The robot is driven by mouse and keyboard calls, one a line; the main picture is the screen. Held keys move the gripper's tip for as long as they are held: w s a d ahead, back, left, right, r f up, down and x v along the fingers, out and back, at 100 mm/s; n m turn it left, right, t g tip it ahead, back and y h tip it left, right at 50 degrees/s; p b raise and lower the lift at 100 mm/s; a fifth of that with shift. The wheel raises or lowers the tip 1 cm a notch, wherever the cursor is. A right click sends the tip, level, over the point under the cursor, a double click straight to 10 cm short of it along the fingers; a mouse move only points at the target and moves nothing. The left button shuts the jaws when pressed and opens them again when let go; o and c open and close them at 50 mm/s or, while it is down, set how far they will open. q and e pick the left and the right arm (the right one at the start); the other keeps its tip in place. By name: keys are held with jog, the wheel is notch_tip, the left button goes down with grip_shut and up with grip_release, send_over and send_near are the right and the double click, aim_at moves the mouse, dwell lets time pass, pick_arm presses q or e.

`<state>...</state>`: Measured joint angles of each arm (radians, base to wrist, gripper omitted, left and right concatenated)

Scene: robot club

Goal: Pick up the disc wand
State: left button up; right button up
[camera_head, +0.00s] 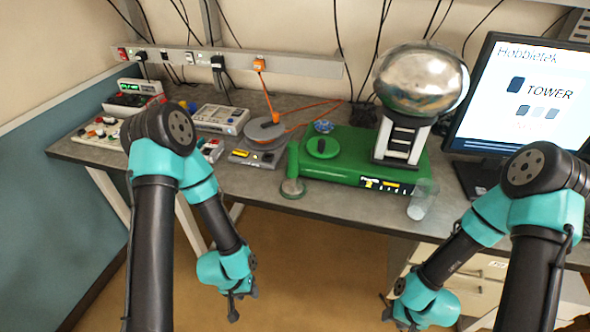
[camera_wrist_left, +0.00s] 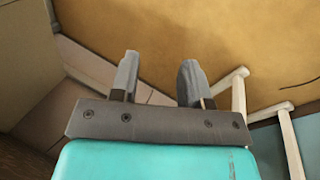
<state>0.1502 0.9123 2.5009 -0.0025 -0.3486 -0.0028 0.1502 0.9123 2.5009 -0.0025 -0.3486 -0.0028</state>
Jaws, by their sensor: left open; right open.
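The disc wand (camera_head: 293,161), with a green handle and a round greyish disc at its lower end, is by the left front of a green box on the bench. My left gripper (camera_head: 241,300) is open and empty, low in front of the bench, below and left of the wand. Its two fingers also show apart in the left wrist view (camera_wrist_left: 159,68), over the floor. My right gripper (camera_head: 386,308) is open, low in front of the bench, below and right of the wand. The wand is not seen in the left wrist view.
The green box (camera_head: 345,178) carries a large metal sphere (camera_head: 421,80) on a white stand. A clear cup (camera_head: 418,205) stands at its right front. A monitor (camera_head: 525,95) is at the right. The bench front edge lies beyond both grippers.

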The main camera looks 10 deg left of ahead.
dwell(0.4)
pick_arm(q)
jog(key=o, duration=0.4)
